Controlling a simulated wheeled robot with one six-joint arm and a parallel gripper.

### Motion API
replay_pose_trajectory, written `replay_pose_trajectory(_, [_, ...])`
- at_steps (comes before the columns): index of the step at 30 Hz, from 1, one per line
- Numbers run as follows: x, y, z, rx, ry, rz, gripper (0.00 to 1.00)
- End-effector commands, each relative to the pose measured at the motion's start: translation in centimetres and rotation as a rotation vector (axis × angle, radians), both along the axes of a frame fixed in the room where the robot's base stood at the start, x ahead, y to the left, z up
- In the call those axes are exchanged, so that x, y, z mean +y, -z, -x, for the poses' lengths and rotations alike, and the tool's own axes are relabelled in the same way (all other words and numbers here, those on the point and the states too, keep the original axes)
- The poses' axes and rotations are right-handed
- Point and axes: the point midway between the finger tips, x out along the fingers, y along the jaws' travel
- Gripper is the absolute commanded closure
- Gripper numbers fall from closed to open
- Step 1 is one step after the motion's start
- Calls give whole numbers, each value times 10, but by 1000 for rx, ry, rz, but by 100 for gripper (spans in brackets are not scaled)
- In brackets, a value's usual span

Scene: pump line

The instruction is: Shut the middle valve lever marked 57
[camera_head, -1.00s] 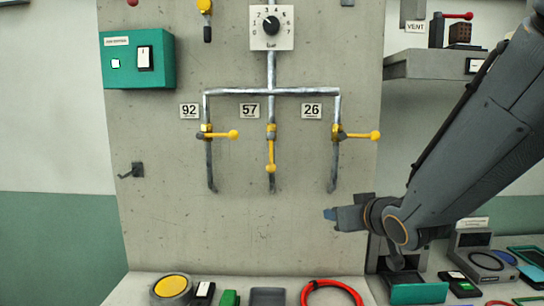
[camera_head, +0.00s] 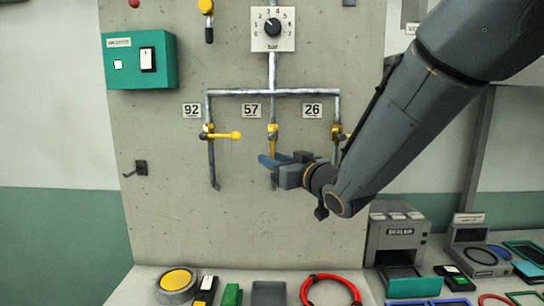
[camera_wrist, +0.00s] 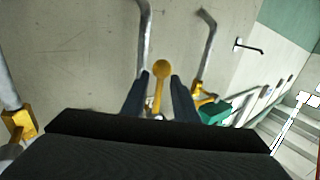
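The middle valve lever (camera_head: 273,146), yellow, is under the plate marked 57 (camera_head: 251,110) in the head view. It hangs down in line with its pipe. My gripper (camera_head: 268,161) is at its lower end and hides the knob there. In the wrist view the lever's round yellow knob (camera_wrist: 161,67) shows between the two dark fingertips of my gripper (camera_wrist: 160,77). The fingers are apart, one on each side of the lever, with gaps visible. Whether either finger touches it I cannot tell.
The lever under 92 (camera_head: 222,135) points right, across its pipe. The lever under 26 (camera_head: 344,136) is partly hidden by my arm. A hook (camera_head: 141,168) is at left on the panel. A red cable loop (camera_head: 330,279) and several small items lie on the bench below.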

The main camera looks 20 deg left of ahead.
Motion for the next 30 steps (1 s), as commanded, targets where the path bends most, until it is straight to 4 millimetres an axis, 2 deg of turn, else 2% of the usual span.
replay_pose_trajectory(12, [6, 1, -6, 1, 1, 1, 73])
replay_pose_trajectory(17, [6, 1, -6, 1, 1, 1, 98])
replay_pose_trajectory(18, [6, 1, -6, 1, 1, 1, 100])
replay_pose_trajectory(30, [6, 3, -5, 4, 1, 3, 100])
